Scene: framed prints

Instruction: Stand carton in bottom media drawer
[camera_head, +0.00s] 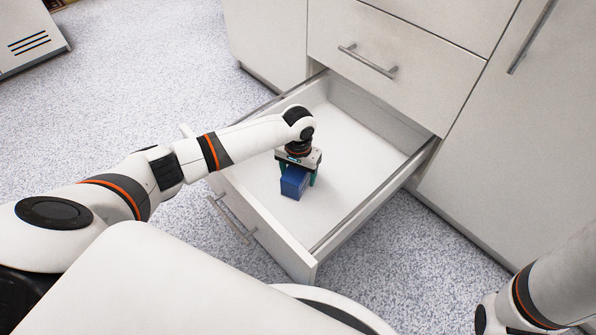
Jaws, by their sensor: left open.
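The bottom drawer (358,178) of the white cabinet is pulled out, and its white floor shows. A small blue carton (294,184) is inside it, toward the front left, and looks upright. My left gripper (298,175) points down into the drawer, directly at the carton, with its green-tipped fingers on either side of it. The gripper is open. The gripper body hides part of the carton's top, and I cannot tell whether the fingers touch it. Of my right arm (545,290) only a part shows at the lower right; its gripper is out of view.
A closed drawer with a bar handle (367,61) is above the open one. The open drawer's front panel and handle (232,219) face my base. Cabinet doors stand on both sides. The rest of the drawer floor is empty. A white vented unit (30,38) stands at the far left.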

